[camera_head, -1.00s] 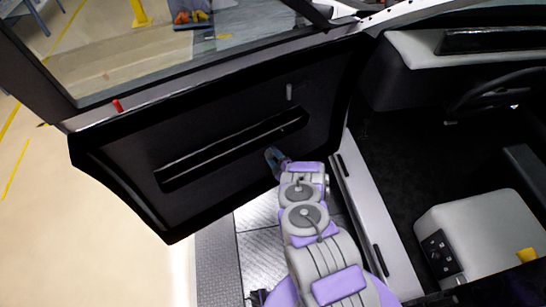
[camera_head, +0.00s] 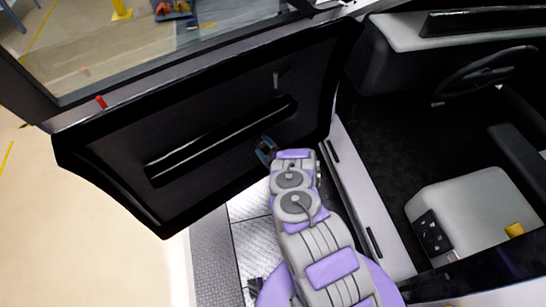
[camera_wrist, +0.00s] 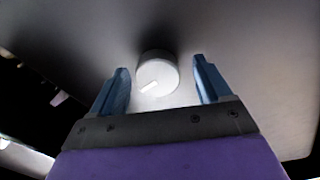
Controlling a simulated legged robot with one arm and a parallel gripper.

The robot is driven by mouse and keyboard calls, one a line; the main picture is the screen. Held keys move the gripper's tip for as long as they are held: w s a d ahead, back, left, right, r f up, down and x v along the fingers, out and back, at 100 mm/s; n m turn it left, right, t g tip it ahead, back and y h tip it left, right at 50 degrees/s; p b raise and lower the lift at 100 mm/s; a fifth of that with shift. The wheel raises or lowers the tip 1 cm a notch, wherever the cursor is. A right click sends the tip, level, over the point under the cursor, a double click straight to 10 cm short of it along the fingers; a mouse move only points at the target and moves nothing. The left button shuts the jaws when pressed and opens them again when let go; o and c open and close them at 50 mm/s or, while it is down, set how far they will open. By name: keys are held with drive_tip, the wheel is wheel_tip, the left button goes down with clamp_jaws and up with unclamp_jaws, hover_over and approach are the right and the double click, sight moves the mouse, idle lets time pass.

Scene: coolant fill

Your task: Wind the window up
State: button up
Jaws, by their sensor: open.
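The open vehicle door (camera_head: 110,150) has a black inner panel with a long recessed pocket. A round pale knob with a white line on its face (camera_wrist: 158,77) projects from a grey surface in the wrist view. My gripper (camera_head: 264,146) is open, close to the panel below the pocket's right end. In the wrist view its two blue fingers stand either side of the knob, with gaps; contact does not show. The knob cannot be made out in the head view. The window opening (camera_head: 150,40) is above the panel; how high the glass stands is unclear.
A small grey peg (camera_head: 276,80) stands above the pocket and a red pin (camera_head: 101,102) on the door's top edge. The sill (camera_head: 365,205), steering wheel (camera_head: 490,75) and a pale box (camera_head: 470,205) are to the right. Open floor lies left.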

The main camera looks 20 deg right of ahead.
drive_tip(key=v, duration=1.6)
drive_tip(key=shift+s, duration=0.35)
drive_tip(key=shift+d+f, duration=0.1)
